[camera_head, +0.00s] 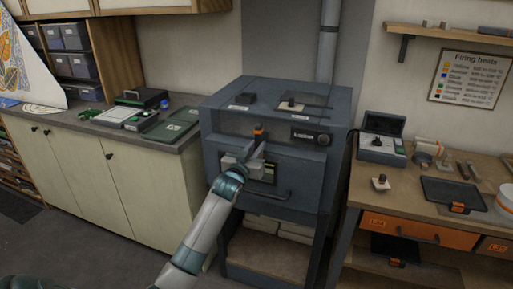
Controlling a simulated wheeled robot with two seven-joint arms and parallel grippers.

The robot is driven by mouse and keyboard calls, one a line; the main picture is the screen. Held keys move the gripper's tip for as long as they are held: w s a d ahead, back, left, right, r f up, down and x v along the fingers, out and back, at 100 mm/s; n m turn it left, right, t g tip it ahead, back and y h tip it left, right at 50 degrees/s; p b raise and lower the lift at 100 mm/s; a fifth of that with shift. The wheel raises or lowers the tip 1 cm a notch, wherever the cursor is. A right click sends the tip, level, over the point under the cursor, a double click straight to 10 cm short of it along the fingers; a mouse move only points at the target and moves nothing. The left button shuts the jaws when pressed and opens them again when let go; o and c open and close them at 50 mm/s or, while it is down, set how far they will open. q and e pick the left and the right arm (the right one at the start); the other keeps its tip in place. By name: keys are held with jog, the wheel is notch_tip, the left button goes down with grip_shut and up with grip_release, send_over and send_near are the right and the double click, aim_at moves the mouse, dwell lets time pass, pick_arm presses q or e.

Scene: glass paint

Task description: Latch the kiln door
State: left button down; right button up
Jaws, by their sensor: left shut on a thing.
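The kiln (222,120) is a blue-grey metal box on a stand at the middle of the view. Its front door (300,170) looks closed, with a bar handle (270,196) low on it and a small window partly hidden by my gripper. A small orange-topped latch (258,130) shows at the upper middle of the front. My left gripper (256,149) reaches up to it from below and is shut on it. The fingers hide the lower part of the latch, so I cannot tell whether it is engaged. My right gripper is not in view.
A dark control panel (310,138) sits right of the latch. A flue pipe (328,40) rises behind the kiln. A cabinet counter (75,123) with cases stands left; a wooden workbench (400,187) with an open case (383,140) and dark tray (450,191) stands right.

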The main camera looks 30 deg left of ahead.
pick_arm(q)
jog(key=c, duration=1.6)
grip_release()
jog(key=shift+s, duration=0.15)
jog(key=shift+s+d+f, duration=0.1)
jog(key=shift+s+d, duration=0.05)
jog(key=shift+s, duration=0.35)
jog(key=shift+b+v, duration=2.2)
jog(key=shift+v, duration=5.8)
jog(key=shift+f, duration=0.1)
